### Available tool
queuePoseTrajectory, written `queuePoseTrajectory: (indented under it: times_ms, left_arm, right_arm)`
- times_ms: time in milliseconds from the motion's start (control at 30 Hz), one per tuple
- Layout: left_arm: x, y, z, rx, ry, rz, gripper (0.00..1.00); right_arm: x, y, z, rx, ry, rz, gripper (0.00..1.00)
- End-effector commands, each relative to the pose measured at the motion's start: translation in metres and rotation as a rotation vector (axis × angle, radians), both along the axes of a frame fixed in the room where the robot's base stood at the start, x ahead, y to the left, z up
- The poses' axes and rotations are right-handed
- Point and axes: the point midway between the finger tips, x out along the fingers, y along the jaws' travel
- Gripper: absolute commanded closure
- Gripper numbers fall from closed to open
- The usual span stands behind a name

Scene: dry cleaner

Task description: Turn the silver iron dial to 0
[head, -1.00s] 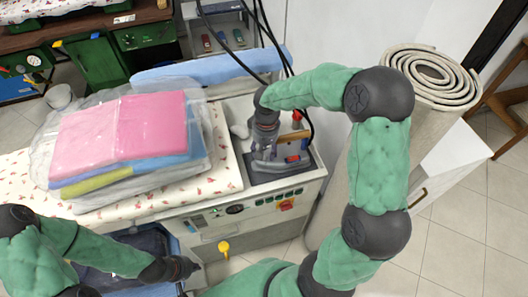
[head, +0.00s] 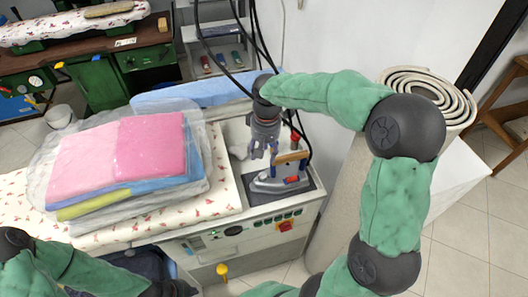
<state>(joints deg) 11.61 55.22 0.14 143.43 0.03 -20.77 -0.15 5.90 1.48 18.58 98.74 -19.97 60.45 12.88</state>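The silver iron (head: 272,182) stands on a dark rest plate at the right end of the ironing table. It has a tan handle and small blue and red parts. I cannot make out its dial or the setting. My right gripper (head: 263,151) hangs above and slightly left of the iron, fingers down and apart, with nothing visible between them. It looks clear of the iron. My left gripper (head: 184,290) is at the bottom edge, below the table front. It is dark and mostly cut off, so its fingers cannot be read.
Folded pink, blue and yellow-green textiles in clear plastic (head: 120,155) lie on the patterned table top (head: 222,180). Black cables (head: 256,45) hang behind my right gripper. A control panel (head: 250,229) faces front. A rolled beige mat (head: 425,90) stands at the right.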

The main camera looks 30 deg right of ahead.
Motion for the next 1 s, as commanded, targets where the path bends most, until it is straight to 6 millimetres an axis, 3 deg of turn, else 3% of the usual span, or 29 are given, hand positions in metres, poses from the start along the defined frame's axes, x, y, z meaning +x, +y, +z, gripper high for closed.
queuePoseTrajectory:
  times_ms: [133, 267, 1000]
  left_arm:
    - [0.000, 0.000, 0.004, 0.000, 0.000, 0.000, 1.00]
    - [0.000, 0.000, 0.017, 0.000, 0.000, 0.000, 1.00]
    - [0.000, 0.000, 0.101, 0.000, 0.000, 0.000, 1.00]
  right_arm:
    - [0.000, 0.000, 0.001, 0.000, 0.004, -0.050, 0.47]
    - [0.002, -0.001, 0.004, -0.001, 0.015, -0.222, 0.47]
    - [0.007, -0.001, -0.001, -0.019, 0.094, -1.739, 0.47]
